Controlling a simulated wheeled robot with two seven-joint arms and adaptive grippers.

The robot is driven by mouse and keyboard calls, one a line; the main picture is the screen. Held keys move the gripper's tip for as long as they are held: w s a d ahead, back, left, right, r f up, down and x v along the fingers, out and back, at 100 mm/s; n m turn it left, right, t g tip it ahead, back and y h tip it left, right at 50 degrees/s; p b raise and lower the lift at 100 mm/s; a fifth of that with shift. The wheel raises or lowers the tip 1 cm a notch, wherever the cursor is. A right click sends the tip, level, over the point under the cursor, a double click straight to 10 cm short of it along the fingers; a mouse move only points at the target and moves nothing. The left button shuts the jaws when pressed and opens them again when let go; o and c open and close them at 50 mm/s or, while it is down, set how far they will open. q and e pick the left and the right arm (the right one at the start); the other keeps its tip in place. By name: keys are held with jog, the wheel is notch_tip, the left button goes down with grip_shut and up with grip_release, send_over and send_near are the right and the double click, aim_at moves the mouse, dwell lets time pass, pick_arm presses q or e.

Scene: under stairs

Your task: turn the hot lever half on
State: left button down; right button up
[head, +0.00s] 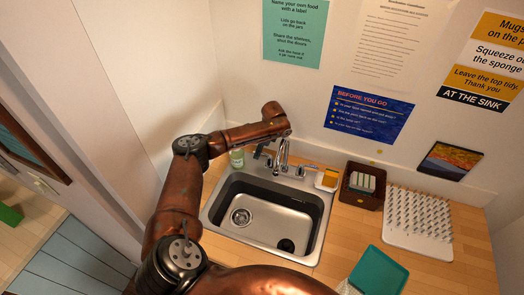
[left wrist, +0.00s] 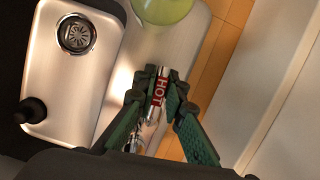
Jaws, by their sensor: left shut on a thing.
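The hot lever (left wrist: 158,90) is a small chrome handle with a red HOT label, seen in the left wrist view. My left gripper (left wrist: 160,97) has its two green-padded fingers on either side of the lever and is shut on it. In the head view my left gripper (head: 264,150) is at the back left of the sink, beside the chrome tap (head: 283,155); there the arm and fingers largely hide the hot lever. I cannot see any water running from the spout. My right gripper is in neither view.
The steel sink (head: 234,236) lies in front of the tap. A yellow sponge (head: 328,179), a dark box (head: 360,201) and a white spiked rack (head: 415,240) are to the right, with a teal object (head: 379,270) in front.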

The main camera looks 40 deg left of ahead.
pick_arm(q)
jog(key=n+p, duration=0.1)
jog(key=p, duration=0.1)
jog(key=s+d+n+p, duration=0.1)
jog(key=n, duration=0.1)
jog(key=n+g+p, duration=0.1)
jog(key=p, duration=0.1)
jog(key=shift+s+d+r+h+p, duration=0.2)
jog(key=shift+s+d+h+p, duration=0.1)
jog(key=shift+s+p, duration=0.05)
jog(key=shift+s+d+f+n+p, duration=0.1)
jog(key=shift+s+d+n+p, duration=0.05)
jog(key=shift+n+p, duration=0.55)
jog(key=shift+f, duration=0.15)
